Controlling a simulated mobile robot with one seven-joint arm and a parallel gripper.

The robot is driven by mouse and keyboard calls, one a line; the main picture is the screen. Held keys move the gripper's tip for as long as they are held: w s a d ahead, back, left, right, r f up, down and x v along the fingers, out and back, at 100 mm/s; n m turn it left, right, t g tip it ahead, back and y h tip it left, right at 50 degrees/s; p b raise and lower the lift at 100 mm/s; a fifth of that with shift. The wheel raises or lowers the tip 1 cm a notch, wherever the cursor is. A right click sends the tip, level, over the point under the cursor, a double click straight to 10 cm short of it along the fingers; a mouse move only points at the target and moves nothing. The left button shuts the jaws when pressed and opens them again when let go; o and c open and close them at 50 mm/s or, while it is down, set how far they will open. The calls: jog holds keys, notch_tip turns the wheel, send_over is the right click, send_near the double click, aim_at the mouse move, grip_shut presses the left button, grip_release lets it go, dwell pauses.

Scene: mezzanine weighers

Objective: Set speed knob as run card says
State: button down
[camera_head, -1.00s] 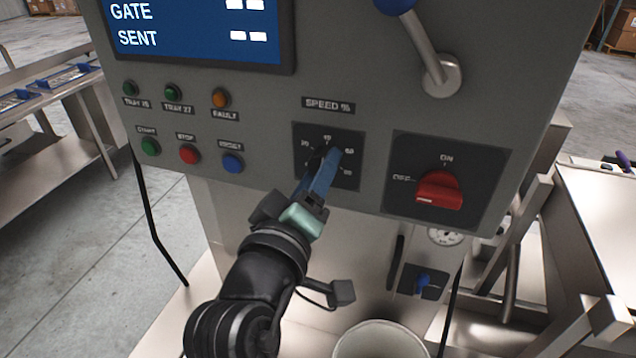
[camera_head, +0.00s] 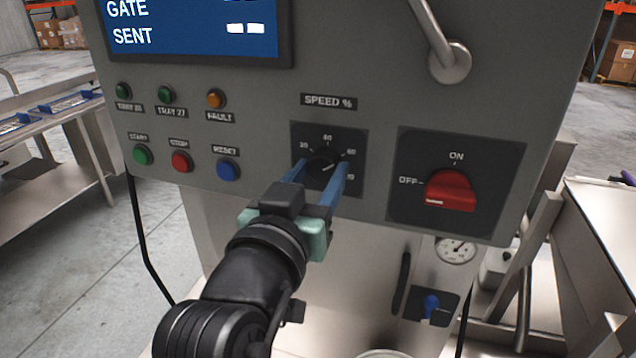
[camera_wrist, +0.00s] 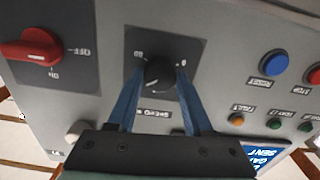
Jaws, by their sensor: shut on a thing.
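The black speed knob (camera_head: 322,166) sits on a dark dial plate (camera_head: 357,140) under the "SPEED %" label (camera_head: 329,101). Its white pointer line slants toward the right side of the scale; the exact value is hard to read. My gripper (camera_head: 318,180) has its two blue fingers on either side of the knob, shut on it. The wrist view shows the knob (camera_wrist: 160,76) between the fingers, with its white line visible and part of the scale covered. No run card can be made out.
A red ON/OFF switch (camera_head: 450,192) is close on the right, its handle lying roughly level. Start, stop and reset buttons (camera_head: 228,170) and indicator lamps (camera_head: 215,98) are on the left. A metal lever (camera_head: 449,62) juts out above right. A blue screen (camera_head: 190,30) is above.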

jog(key=shift+f+m, duration=0.1)
jog(key=shift+m, duration=0.4)
jog(key=shift+c, duration=1.6)
grip_release()
jog(key=p+v, duration=0.4)
jog(key=v, duration=0.6)
jog(key=shift+s+r, duration=0.4)
jog(key=shift+r, duration=0.05)
jog(key=shift+s+p, duration=0.1)
jog(key=shift+p, duration=0.45)
